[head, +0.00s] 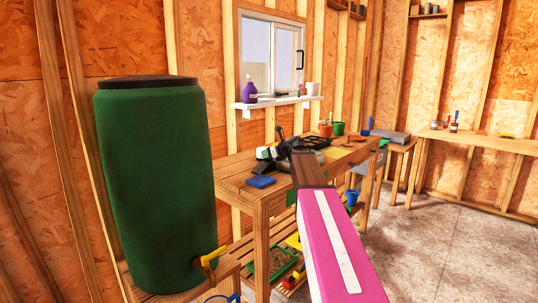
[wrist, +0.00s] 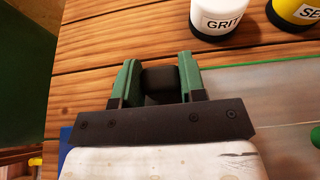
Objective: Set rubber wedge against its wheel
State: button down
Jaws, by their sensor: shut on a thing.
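My gripper (wrist: 157,68) is shut on a dark block, which looks like the rubber wedge (wrist: 158,84), between its green fingers in the wrist view. The wedge is above or near the plank top of the workbench (wrist: 85,45); I cannot tell whether it touches the wood. I cannot make out a wheel for certain in either view.
A white GRIT jar (wrist: 218,18) and a yellow jar (wrist: 295,12) stand beyond the gripper. A greyish panel with a green edge (wrist: 265,95) lies to the right. A blue block (head: 262,181) is on the bench. A green barrel (head: 155,185) stands left.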

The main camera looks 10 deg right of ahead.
jog(key=shift+f, duration=0.15)
jog(key=c, duration=0.7)
grip_release()
